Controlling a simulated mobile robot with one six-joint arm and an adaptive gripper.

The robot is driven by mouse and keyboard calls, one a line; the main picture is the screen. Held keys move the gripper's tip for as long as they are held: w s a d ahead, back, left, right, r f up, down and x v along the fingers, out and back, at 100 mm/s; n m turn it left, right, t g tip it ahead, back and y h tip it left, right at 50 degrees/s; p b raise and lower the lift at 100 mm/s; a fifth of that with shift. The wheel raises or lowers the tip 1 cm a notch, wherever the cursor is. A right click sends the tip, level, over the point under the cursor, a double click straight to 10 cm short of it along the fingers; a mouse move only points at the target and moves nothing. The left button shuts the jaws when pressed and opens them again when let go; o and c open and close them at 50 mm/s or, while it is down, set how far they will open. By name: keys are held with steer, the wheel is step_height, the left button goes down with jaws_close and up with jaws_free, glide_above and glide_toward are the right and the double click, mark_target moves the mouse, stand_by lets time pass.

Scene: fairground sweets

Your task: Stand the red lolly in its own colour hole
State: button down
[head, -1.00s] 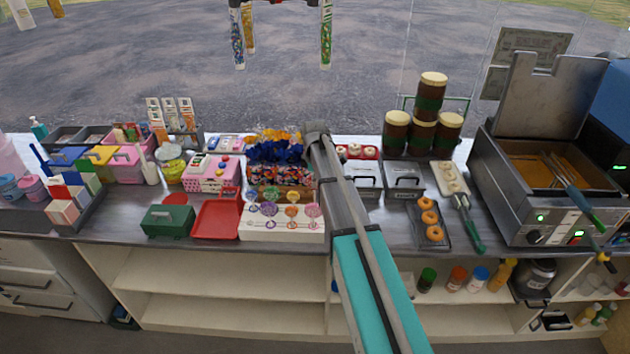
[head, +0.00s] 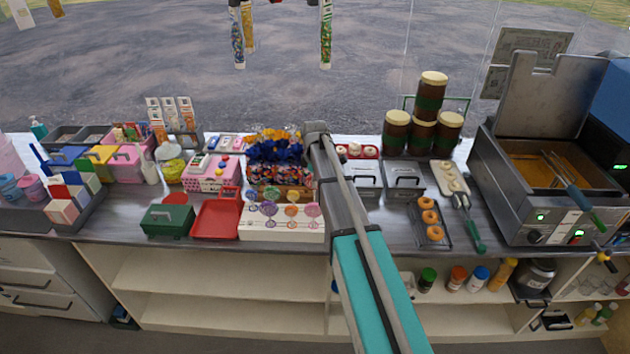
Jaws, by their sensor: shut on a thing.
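A white lolly stand (head: 262,233) sits at the counter's front edge, left of my arm. Several round lollies stand upright in it, including purple ones (head: 269,208) at the left, orange ones (head: 292,197) in the middle and a pinkish one (head: 312,210) at the right. Small coloured marks show on the stand below them, too small to match surely to holes. I cannot pick out the red lolly for certain. My arm reaches up over the counter just right of the stand; its far end hides my gripper and whatever is by it.
Left of the stand are a red tray (head: 213,220) and a green box (head: 167,221). Behind it are bins of wrapped sweets (head: 278,174). Right of my arm are metal-lidded containers (head: 404,176), a doughnut tray (head: 437,238) and a fryer (head: 530,215).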

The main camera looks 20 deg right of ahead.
steer(key=shift+f+b, duration=0.35)
steer(key=shift+f, duration=0.05)
stand_by(0.4)
steer(key=shift+f+b, duration=0.4)
steer(key=shift+f, duration=0.15)
stand_by(0.3)
steer(key=shift+f+b, duration=0.55)
steer(key=shift+b, duration=0.15)
steer(key=shift+f, duration=0.25)
steer(key=shift+f+b, duration=0.9)
steer(key=shift+b, duration=0.25)
steer(key=c, duration=0.5)
jaws_free()
